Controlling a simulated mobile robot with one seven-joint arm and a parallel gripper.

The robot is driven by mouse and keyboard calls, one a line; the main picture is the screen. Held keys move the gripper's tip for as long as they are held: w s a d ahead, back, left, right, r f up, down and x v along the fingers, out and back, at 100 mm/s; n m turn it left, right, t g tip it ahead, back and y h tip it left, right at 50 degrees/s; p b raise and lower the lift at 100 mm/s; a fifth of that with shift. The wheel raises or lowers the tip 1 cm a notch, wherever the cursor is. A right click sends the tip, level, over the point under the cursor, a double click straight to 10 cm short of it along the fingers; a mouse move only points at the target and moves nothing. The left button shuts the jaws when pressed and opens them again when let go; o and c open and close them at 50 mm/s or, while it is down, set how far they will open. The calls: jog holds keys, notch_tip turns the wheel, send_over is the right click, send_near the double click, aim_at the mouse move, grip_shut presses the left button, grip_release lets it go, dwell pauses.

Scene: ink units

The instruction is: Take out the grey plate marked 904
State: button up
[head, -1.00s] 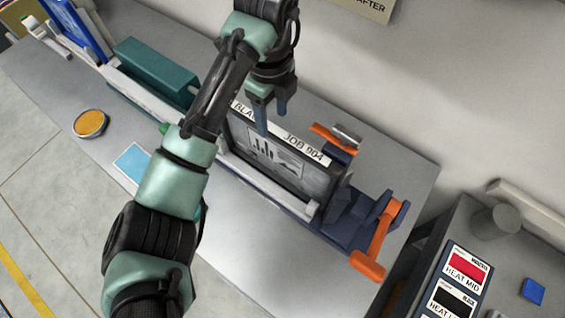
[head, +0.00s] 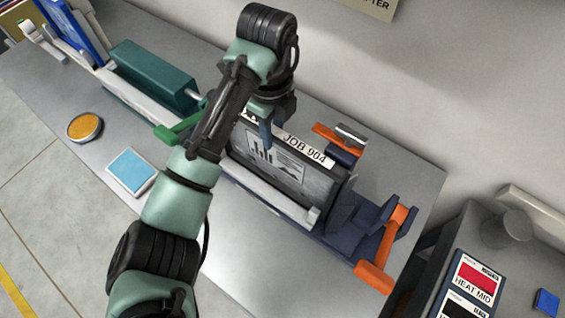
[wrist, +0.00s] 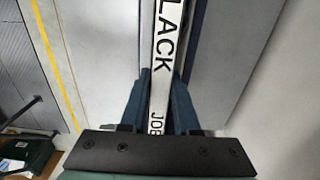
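The grey plate marked JOB 904 (head: 285,168) stands upright in a dark blue holder, a white label strip along its top edge and a bar chart on its face. My gripper (head: 268,135) is over the plate's top edge towards its left end, one blue finger in front of the face. The other finger is hidden in the head view. In the wrist view the label strip (wrist: 165,60) runs between the two blue fingers (wrist: 160,100), very close to both. The fingers look open, straddling the strip; any contact is hard to see.
Orange levers (head: 385,250) flank the holder's right end. A teal box-shaped unit (head: 150,75) with a green handle (head: 180,128) lies to the left. A round orange-topped tin (head: 85,127) and a light blue card (head: 131,170) lie on the grey bench. A wall stands behind.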

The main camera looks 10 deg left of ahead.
grip_shut()
